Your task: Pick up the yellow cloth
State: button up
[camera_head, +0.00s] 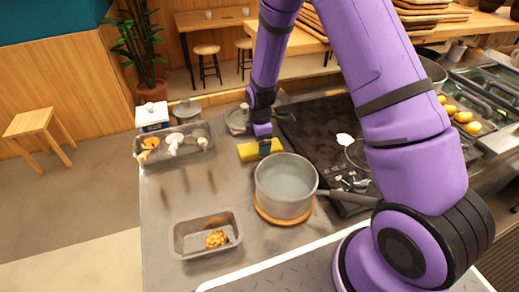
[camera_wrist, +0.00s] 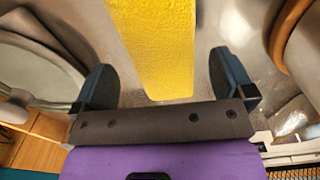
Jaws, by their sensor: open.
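The yellow cloth (camera_head: 248,151) lies flat on the steel counter behind the pot in the head view. It looks like a long yellow strip with a bumpy surface in the wrist view (camera_wrist: 157,45). My gripper (camera_head: 265,149) is at the right part of the cloth, pointing down. In the wrist view my gripper (camera_wrist: 165,80) is open, with one dark finger on each side of the cloth and a gap between each finger and the cloth. Whether the fingertips touch the counter cannot be told.
A grey pot (camera_head: 285,187) on a round wooden board (camera_head: 262,213) stands just in front of my gripper. A tray with beans (camera_head: 180,240) is front left, and a tray of mushrooms (camera_head: 190,155) is back left. A black cooktop (camera_head: 318,122) lies to the right.

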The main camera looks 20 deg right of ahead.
jog(key=shift+f, duration=1.55)
jog(key=shift+a, duration=0.1)
jog(key=c, duration=1)
jog(key=shift+c, duration=0.2)
notch_tip(320, 180, up, 10)
jog(key=shift+o, duration=1)
jog(key=shift+c, duration=1)
